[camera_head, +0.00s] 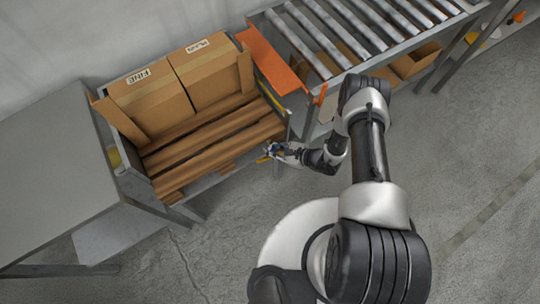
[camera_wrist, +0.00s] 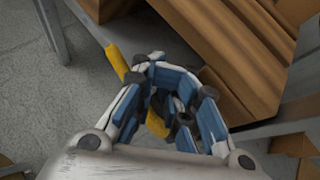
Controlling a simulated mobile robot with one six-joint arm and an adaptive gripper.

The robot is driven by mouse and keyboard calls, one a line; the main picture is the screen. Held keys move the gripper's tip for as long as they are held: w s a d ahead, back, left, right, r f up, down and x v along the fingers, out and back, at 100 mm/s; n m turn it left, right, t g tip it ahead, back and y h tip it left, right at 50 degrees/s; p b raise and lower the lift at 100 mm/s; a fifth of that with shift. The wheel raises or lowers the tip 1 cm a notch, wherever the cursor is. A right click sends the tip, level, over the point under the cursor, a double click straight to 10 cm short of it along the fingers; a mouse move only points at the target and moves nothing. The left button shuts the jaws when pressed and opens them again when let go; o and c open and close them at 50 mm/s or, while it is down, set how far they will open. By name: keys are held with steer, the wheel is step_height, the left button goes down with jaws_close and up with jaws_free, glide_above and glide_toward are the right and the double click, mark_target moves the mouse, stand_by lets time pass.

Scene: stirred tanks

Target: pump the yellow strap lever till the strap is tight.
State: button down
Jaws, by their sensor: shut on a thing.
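The yellow strap lever (camera_wrist: 117,62) shows in the wrist view as a yellow bar running from the upper left into my gripper (camera_wrist: 158,72). More yellow shows low between the blue-padded fingers. My gripper is shut on the lever; the fingers hide its middle. In the head view, my gripper (camera_head: 276,150) is at the front right of the pallet load, with a bit of the yellow lever (camera_head: 263,159) showing beside it. The strap itself cannot be clearly made out, so its tension cannot be told.
Two cardboard boxes (camera_head: 168,92) stand behind brown wooden slats (camera_head: 212,140) in a grey frame. A roller conveyor (camera_head: 345,35) with an orange plate (camera_head: 272,58) is at the upper right. A grey table (camera_head: 55,185) stands left. The floor in front is mostly clear.

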mark_target(267, 158)
steer(key=shift+s+a+f+g, duration=0.2)
steer(key=shift+s+a+f, duration=0.05)
steer(key=shift+s+f, duration=0.35)
steer(key=shift+s+a+f+g, duration=0.2)
steer(key=shift+s+a+f, duration=0.05)
steer(key=shift+s+f, duration=0.35)
steer(key=shift+s+a+f, duration=0.2)
steer(key=shift+f, duration=0.2)
steer(key=shift+s+a+f, duration=0.15)
steer(key=shift+f, duration=0.35)
stand_by(0.4)
steer(key=shift+w, duration=0.15)
steer(key=shift+w+d+r+p, duration=0.2)
steer(key=shift+d+r+p, duration=0.45)
steer(key=shift+d+r, duration=0.4)
steer(key=shift+w+d+r+p, duration=0.1)
steer(key=shift+d+r+p, duration=0.35)
steer(key=shift+d+r, duration=0.3)
steer(key=shift+w, duration=0.1)
